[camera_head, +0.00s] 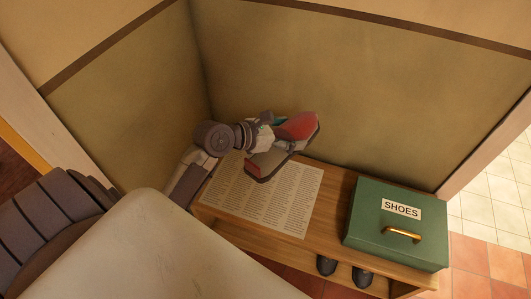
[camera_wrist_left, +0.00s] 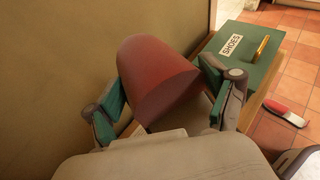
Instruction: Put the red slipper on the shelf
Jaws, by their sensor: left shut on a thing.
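A red slipper (camera_head: 298,126) with a dark sole is held in my left gripper (camera_head: 278,134), above the back edge of the low wooden shelf unit (camera_head: 325,182). In the left wrist view the red slipper (camera_wrist_left: 155,75) sits between the two teal-padded fingers (camera_wrist_left: 165,103), which are shut on it. It looks tilted and clear of the top board. Another red slipper (camera_wrist_left: 284,110) with a pale sole lies on the tiled floor in the left wrist view. My right gripper is not in view.
A printed sheet (camera_head: 270,198) covers the left of the top board. A green box (camera_head: 365,225) labelled SHOES, with a brass handle, stands at its right end. Dark shoes (camera_head: 362,277) show underneath. A wall (camera_head: 370,110) rises close behind. Bare wood shows between sheet and box.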

